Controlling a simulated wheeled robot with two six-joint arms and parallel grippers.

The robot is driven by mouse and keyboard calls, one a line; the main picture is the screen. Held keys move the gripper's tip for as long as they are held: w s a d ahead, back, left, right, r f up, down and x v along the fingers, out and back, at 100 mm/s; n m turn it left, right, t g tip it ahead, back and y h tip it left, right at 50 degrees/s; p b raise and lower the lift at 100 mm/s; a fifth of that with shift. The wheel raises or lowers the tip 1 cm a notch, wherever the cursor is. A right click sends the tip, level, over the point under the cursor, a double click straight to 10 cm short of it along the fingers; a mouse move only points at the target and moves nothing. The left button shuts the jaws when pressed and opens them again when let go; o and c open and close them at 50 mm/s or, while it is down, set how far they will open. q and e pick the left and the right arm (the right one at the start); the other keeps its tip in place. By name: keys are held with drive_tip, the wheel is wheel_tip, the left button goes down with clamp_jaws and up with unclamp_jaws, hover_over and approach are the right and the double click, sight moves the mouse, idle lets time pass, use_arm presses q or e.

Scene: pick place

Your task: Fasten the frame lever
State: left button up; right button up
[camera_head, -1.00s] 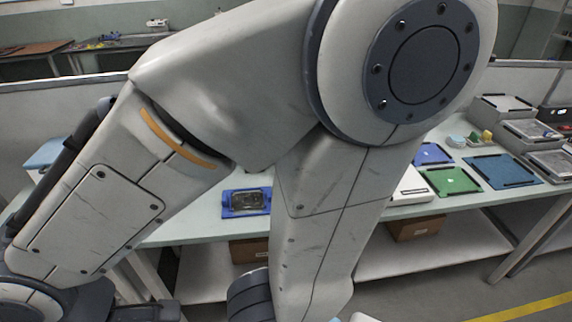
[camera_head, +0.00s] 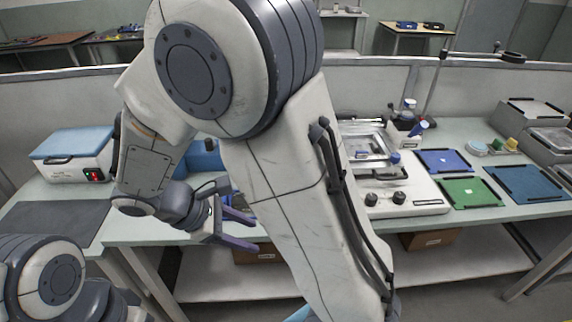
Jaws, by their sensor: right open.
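The white machine (camera_head: 430,198) stands on the bench right of centre, with two black knobs on its front. A metal frame (camera_head: 375,128) sits on top, with a dark handle bar (camera_head: 388,176) and a small blue part (camera_head: 395,157) at its front right. I cannot tell which part is the frame lever, and my arm hides the machine's left side. My right gripper (camera_head: 240,229) is open, its two purple fingers pointing right, well left of the machine and apart from it. Nothing shows between the fingers. My left gripper is out of view.
A white box with a blue lid (camera_head: 75,145) and a dark mat (camera_head: 50,220) lie at left. Blue (camera_head: 443,161), green (camera_head: 468,192) and teal (camera_head: 525,184) trays lie right of the machine. Bottles (camera_head: 408,116) stand behind it. My arm crosses the middle.

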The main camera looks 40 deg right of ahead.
drive_tip(key=w+d+f+n+h, duration=0.2)
drive_tip(key=w+d+h, duration=0.1)
drive_tip(key=w+d, duration=0.1)
drive_tip(key=w+d+f+n+t+h+b, duration=0.1)
drive_tip(key=w+d+f+n+h, duration=0.1)
drive_tip(key=w+d+n+h, duration=0.1)
drive_tip(key=w+d+f+n+h, duration=0.2)
drive_tip(key=w+d+n+h, duration=0.1)
drive_tip(key=w+d, duration=0.3)
drive_tip(key=shift+w+d+f+t+h, duration=0.1)
drive_tip(key=shift+w+d+t+h, duration=0.2)
drive_tip(key=shift+w, duration=0.35)
drive_tip(key=shift+w+d+t+h, duration=0.1)
drive_tip(key=shift+w+h, duration=0.3)
drive_tip(key=shift+w, duration=0.25)
drive_tip(key=shift+w+d, duration=0.1)
drive_tip(key=shift+d, duration=0.2)
drive_tip(key=d+p, duration=0.1)
drive_tip(key=d, duration=0.8)
drive_tip(key=shift+d+p, duration=0.3)
drive_tip(key=shift+d, duration=0.1)
clamp_jaws()
drive_tip(key=shift+w, duration=0.1)
